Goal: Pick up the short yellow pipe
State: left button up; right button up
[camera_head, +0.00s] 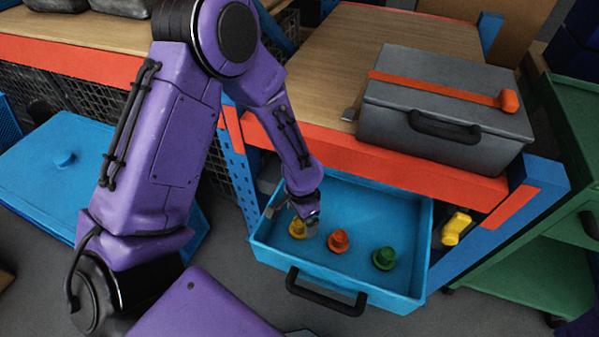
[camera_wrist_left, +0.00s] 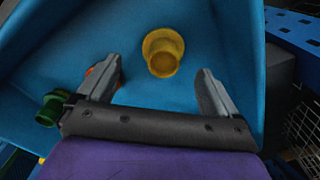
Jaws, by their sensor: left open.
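The short yellow pipe (camera_head: 297,230), a flanged stub, stands in the open blue drawer (camera_head: 262,238) at its left side. It also shows in the left wrist view (camera_wrist_left: 163,53), fully visible, ahead of the gap between my fingers and apart from both. My left gripper (camera_head: 311,217) is above the drawer, close to the yellow pipe and slightly right of it in the head view. Its two fingers (camera_wrist_left: 159,72) are spread and empty. My right gripper is in neither view.
An orange pipe (camera_head: 338,241) and a green pipe (camera_head: 384,258) stand to the right in the drawer. The drawer walls surround them, with a black handle (camera_head: 325,292) in front. A grey toolbox (camera_head: 440,110) sits on the workbench above. A yellow fitting (camera_head: 456,228) is right of the drawer.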

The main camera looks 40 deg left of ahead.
aim_at(299, 221)
pick_arm(q)
jog(key=f, duration=0.5)
jog(key=shift+s+a+b, duration=0.1)
jog(key=shift+a+b, duration=0.15)
jog(key=shift+b, duration=0.15)
jog(key=c, duration=1.1)
